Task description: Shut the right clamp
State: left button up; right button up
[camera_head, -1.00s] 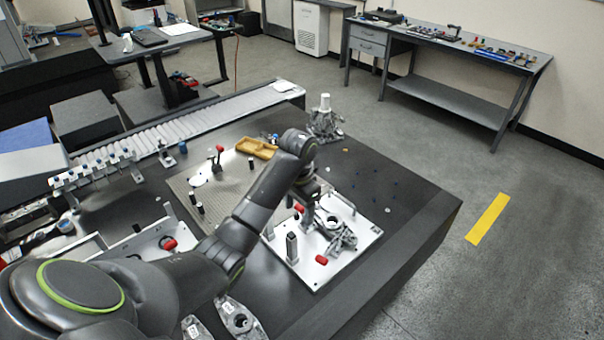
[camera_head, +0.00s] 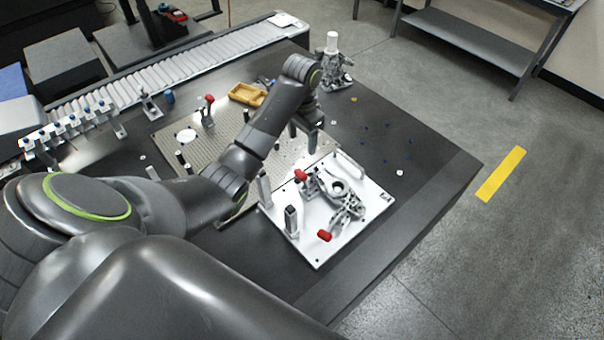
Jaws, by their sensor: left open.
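A white fixture plate (camera_head: 313,250) lies on the dark table and carries a grey metal part with a round opening (camera_head: 338,188). Two clamps with red handles are on it: one red handle (camera_head: 301,176) at the plate's back left, the other red handle (camera_head: 324,236) nearer the front. Which is the right clamp, and how far each is shut, I cannot tell surely. My left gripper (camera_head: 303,144) points down, open and empty, just behind the back red handle and apart from it. My right gripper is out of view.
A perforated plate (camera_head: 170,140) with a red-handled clamp (camera_head: 209,99) and a yellow tray (camera_head: 247,94) lie behind. A metal casting with a white top (camera_head: 332,62) stands at the back. A grey post (camera_head: 291,220) rises from the fixture plate. The table's right side is mostly clear.

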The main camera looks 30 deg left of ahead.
aim_at(302, 171)
pick_arm(q)
notch_tip(302, 171, down, 14)
jog(key=shift+p, duration=0.6)
jog(key=shift+c, duration=0.4)
grip_shut()
